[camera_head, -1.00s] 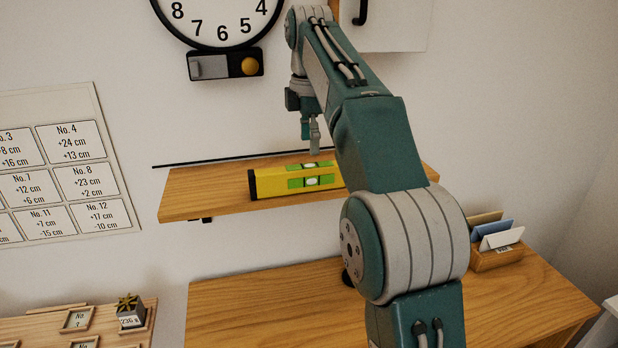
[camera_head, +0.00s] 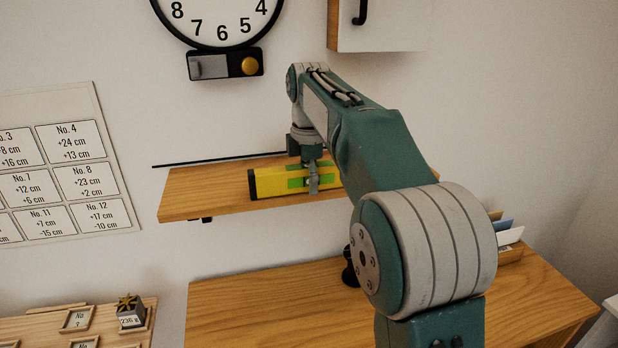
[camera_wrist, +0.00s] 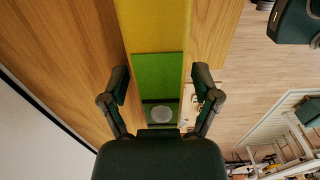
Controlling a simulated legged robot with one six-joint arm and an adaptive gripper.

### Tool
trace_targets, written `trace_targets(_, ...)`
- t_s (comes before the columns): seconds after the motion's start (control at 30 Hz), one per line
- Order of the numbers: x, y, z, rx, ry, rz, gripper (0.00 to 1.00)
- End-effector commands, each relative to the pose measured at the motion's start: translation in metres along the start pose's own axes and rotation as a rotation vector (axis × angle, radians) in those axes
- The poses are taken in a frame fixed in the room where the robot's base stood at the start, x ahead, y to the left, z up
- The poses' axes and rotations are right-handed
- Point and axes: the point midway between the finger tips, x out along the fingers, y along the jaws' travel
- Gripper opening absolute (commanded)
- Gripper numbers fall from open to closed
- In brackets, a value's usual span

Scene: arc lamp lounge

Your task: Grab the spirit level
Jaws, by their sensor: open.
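The spirit level (camera_head: 275,184) is a yellow bar with green panels, lying along the wooden wall shelf (camera_head: 205,190). My gripper (camera_head: 314,184) is lowered over its middle, in front of a green panel in the head view. In the wrist view the spirit level (camera_wrist: 155,30) runs between the two open fingers of my gripper (camera_wrist: 160,88), one on each side, with small gaps visible. A round pale vial spot shows close to the palm. The level's right end is hidden behind my arm in the head view.
A wooden desk (camera_head: 270,300) lies below the shelf, with a card holder (camera_head: 508,254) at its right. A clock (camera_head: 220,20) and a cabinet (camera_head: 385,25) hang above. A thin dark rod (camera_head: 200,162) runs along the wall behind the shelf.

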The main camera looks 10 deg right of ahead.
Motion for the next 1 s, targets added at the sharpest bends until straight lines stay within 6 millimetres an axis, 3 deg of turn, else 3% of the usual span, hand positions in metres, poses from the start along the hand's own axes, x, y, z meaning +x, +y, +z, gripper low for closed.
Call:
trace_targets(0.1,0.0,0.0,0.0,0.0,0.0,0.0,0.76)
trace_targets(0.27,0.0,0.0,0.0,0.0,0.0,0.0,0.04)
trace_targets(0.3,0.0,0.0,0.0,0.0,0.0,0.0,0.0)
trace_targets(0.73,-0.003,0.001,0.0,0.0,0.0,-0.001,0.0)
trace_targets(1.0,-0.032,0.001,0.0,0.0,-0.001,0.003,0.0)
